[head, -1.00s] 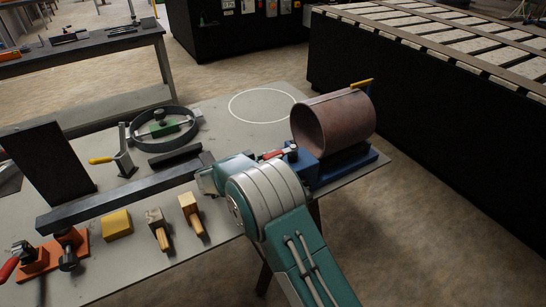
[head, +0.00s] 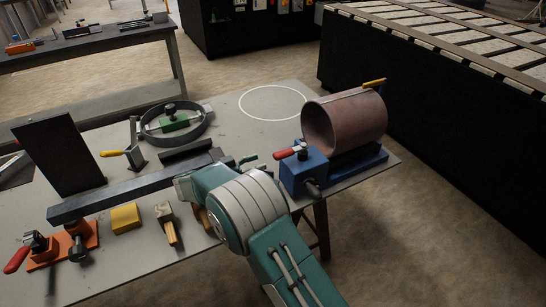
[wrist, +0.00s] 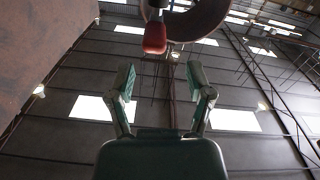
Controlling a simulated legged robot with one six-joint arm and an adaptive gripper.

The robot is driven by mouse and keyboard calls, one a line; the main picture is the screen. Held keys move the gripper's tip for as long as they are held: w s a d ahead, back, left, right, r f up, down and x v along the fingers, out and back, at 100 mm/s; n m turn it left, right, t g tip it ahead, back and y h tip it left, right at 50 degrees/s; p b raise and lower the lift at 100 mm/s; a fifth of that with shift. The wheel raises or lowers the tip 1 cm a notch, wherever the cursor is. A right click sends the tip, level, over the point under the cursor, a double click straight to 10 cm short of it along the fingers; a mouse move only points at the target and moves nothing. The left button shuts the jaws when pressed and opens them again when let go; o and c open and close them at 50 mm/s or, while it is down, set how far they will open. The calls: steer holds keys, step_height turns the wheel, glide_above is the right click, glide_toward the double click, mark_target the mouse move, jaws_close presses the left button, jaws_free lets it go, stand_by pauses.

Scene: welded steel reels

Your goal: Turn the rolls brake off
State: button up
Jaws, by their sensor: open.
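The brake appears to be a red-handled lever (head: 290,152) on a blue block (head: 303,172) at the bench's right end. The block belongs to the blue roll stand (head: 372,160), which bears a reddish-brown steel cylinder (head: 345,120). The rolls are mostly hidden under the cylinder. In the wrist view the red handle (wrist: 154,38) hangs beyond and between my fingers, with the cylinder's curved rim (wrist: 200,22) behind it. My gripper (wrist: 160,75) is open and empty, apart from the handle. In the head view my arm mostly hides it, left of the blue block.
A long dark steel bar (head: 130,190) lies left of my arm, partly behind it. A ring with a green clamp (head: 174,123), mallets (head: 167,225), a yellow block (head: 125,218) and an orange clamp (head: 65,248) are on the bench. The white circle (head: 272,103) is clear.

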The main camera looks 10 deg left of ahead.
steer(key=shift+v, duration=2.05)
steer(key=w+d+r+n+t+y, duration=0.1)
steer(key=w+d+r+t+y, duration=0.3)
steer(key=r, duration=0.4)
steer(key=w+d+r+n+t+y, duration=0.1)
steer(key=w+d+r+t+y, duration=0.2)
steer(key=w+r, duration=0.45)
steer(key=s+d+r+n+y, duration=0.5)
steer(key=s+d+r+y, duration=0.1)
steer(key=r+y, duration=0.4)
steer(key=s+d+f+g, duration=0.3)
steer(key=s+d, duration=0.3)
steer(key=s, duration=0.5)
steer(key=s+d+f+n+g+h, duration=0.1)
steer(key=s+d+f+g, duration=0.3)
steer(key=s, duration=0.8)
steer(key=s+d+f+g+h, duration=0.1)
steer(key=s+d+f+g, duration=0.3)
steer(key=s+d, duration=0.4)
steer(key=s+f, duration=0.1)
steer(key=s, duration=0.2)
steer(key=shift+s+d+n, duration=0.3)
steer(key=shift+n, duration=0.1)
